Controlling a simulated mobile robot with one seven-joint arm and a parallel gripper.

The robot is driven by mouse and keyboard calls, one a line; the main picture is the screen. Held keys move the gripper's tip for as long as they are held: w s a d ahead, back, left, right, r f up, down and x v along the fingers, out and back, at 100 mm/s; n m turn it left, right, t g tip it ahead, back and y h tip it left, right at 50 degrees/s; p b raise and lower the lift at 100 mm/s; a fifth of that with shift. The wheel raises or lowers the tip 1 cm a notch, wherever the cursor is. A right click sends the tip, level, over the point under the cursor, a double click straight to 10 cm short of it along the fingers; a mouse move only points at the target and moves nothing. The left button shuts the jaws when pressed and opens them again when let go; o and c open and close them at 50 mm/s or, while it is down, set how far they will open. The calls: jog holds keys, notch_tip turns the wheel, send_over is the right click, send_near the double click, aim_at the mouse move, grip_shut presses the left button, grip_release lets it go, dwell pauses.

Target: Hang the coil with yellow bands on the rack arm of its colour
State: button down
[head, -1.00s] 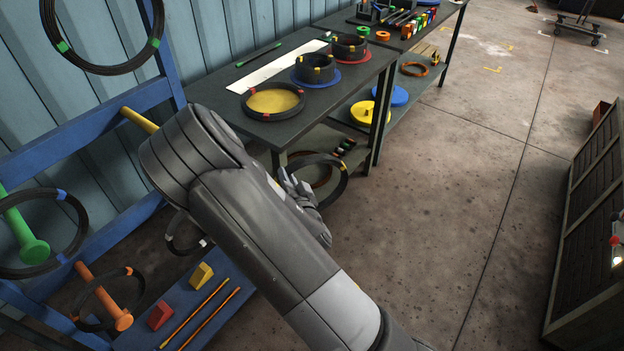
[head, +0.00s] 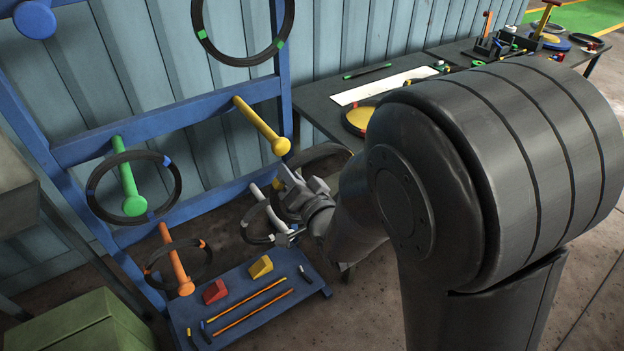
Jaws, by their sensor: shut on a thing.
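The rack arm with the yellow peg (head: 260,124) sticks out from the blue rack and is empty. My gripper (head: 284,182) is just below and right of its round tip, shut on a dark coil (head: 326,147). The coil's upper edge shows as an arc behind the gripper, right of the yellow peg and apart from its tip in the picture. Much of the coil is hidden by my gripper and arm, and its bands are hard to make out here.
A coil with blue bands (head: 92,187) hangs on the green peg (head: 127,180). An orange-banded coil (head: 148,270) hangs on the orange peg (head: 176,262). A white-banded coil (head: 246,231) hangs close below my gripper. A green-banded coil (head: 290,20) hangs above. A workbench (head: 318,98) stands right.

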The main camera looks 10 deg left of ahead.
jog(key=w+a+f+y, duration=0.1)
jog(key=w+a+f, duration=0.1)
jog(key=w+a, duration=1.2)
jog(key=a, duration=0.3)
jog(key=shift+a+n+g, duration=0.4)
dwell(0.8)
jog(key=shift+r, duration=0.1)
jog(key=shift+f, duration=0.25)
dwell(0.4)
jog(key=c, duration=1.3)
grip_release()
jog(key=v, duration=1)
jog(key=shift+s+d, duration=0.2)
jog(key=shift+s, duration=0.15)
